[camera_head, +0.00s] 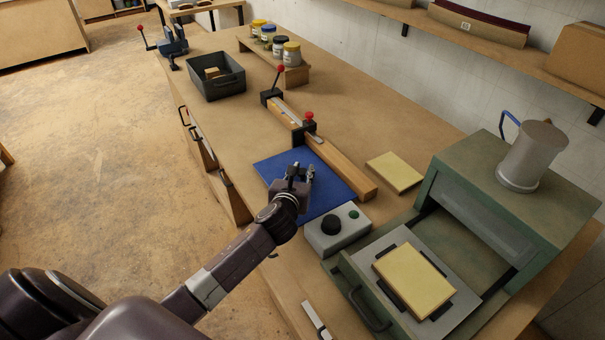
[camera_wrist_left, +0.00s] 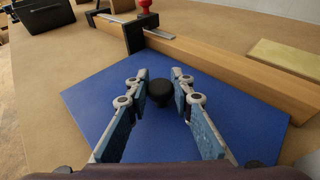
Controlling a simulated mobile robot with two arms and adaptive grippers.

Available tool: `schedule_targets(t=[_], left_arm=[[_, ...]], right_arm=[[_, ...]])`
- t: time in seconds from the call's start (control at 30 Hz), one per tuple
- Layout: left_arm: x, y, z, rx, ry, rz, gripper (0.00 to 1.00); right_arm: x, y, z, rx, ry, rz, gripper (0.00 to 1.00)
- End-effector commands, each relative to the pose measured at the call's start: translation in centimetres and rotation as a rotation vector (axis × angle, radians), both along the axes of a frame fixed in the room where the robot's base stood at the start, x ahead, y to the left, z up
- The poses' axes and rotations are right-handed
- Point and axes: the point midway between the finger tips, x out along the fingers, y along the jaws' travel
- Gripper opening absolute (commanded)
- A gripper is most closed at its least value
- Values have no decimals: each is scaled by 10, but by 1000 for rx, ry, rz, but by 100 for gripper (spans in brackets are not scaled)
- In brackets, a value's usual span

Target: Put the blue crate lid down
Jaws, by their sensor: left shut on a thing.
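The blue crate lid (camera_head: 329,183) is a flat blue square over the front left part of the workbench, beside a long wooden bar. Its black knob (camera_wrist_left: 159,90) shows in the left wrist view, between the fingertips, with the blue panel (camera_wrist_left: 235,120) spread around it. My left gripper (camera_head: 303,172) is above the middle of the lid, shut on the knob. In the head view the gripper hides the knob. I cannot tell whether the lid's underside touches the bench. My right gripper is not in view.
The wooden bar (camera_head: 343,172) with red-knobbed clamps runs along the lid's far side. A control box (camera_head: 337,232) stands close to the lid's near corner. A green press (camera_head: 520,200) is at right. A dark open crate (camera_head: 215,78) and several jars stand at the back.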

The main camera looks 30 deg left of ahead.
Motion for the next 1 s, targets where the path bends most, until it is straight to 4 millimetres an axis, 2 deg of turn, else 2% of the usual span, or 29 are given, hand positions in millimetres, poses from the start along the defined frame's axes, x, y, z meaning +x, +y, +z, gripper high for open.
schedule_targets(t=[0.37, 0.4, 0.53, 0.83, 1.0], left_arm=[[0, 0, -5, 1, -2, -1, 0], [0, 0, -5, 0, -1, -1, 26], [0, 0, -5, 0, -1, -1, 39], [0, 0, -4, 1, -1, -1, 39], [-14, -3, 0, 2, -1, -2, 39]], right_arm=[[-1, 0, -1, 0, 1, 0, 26], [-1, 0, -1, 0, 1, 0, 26], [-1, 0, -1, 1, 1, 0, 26], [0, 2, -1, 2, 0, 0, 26], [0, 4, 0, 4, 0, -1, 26]])
